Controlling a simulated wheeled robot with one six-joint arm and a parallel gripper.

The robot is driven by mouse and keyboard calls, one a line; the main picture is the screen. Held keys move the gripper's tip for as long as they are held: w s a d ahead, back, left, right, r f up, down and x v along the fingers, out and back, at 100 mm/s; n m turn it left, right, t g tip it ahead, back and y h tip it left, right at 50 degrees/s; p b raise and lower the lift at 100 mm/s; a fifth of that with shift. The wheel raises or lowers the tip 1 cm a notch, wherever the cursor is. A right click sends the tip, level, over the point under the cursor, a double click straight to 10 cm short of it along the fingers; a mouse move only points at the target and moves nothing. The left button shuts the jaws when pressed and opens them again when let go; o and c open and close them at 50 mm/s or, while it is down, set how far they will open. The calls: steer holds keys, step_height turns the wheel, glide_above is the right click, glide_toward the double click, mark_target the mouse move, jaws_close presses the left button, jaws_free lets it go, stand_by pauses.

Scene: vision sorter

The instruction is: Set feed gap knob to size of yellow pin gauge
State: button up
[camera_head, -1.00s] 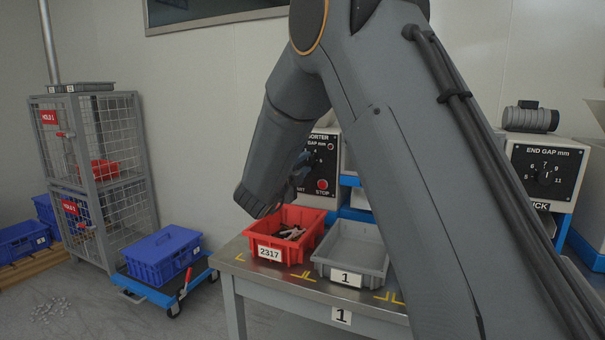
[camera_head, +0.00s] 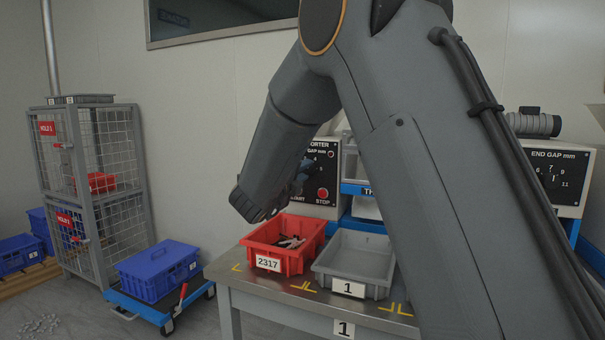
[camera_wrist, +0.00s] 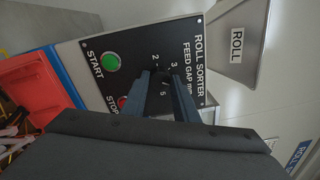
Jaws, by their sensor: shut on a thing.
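The feed gap knob (camera_wrist: 161,88) shows as a dark shape on the black ROLL SORTER panel (camera_wrist: 128,72) in the wrist view. My gripper (camera_wrist: 164,76) has its two blue-grey fingers on either side of the knob, shut on it. The fingers hide much of the knob and its pointer, so I cannot tell its setting. In the head view the panel (camera_head: 331,172) is partly behind my arm. I cannot make out a yellow pin gauge in either view.
A green START button (camera_wrist: 110,61) and a red STOP button (camera_head: 323,194) sit close to the knob. A red bin (camera_head: 262,247) labelled 2317 with small parts and a grey bin (camera_head: 322,268) stand on the table in front. An END GAP panel (camera_head: 558,190) is at right.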

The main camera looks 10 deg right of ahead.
steer(key=shift+a, duration=0.1)
steer(key=o, duration=1.1)
steer(key=shift+a, duration=0.1)
steer(key=shift+c, duration=0.2)
steer(key=v, duration=0.7)
steer(key=shift+s+p, duration=0.3)
steer(key=shift+p, duration=0.05)
steer(key=shift+a, duration=0.1)
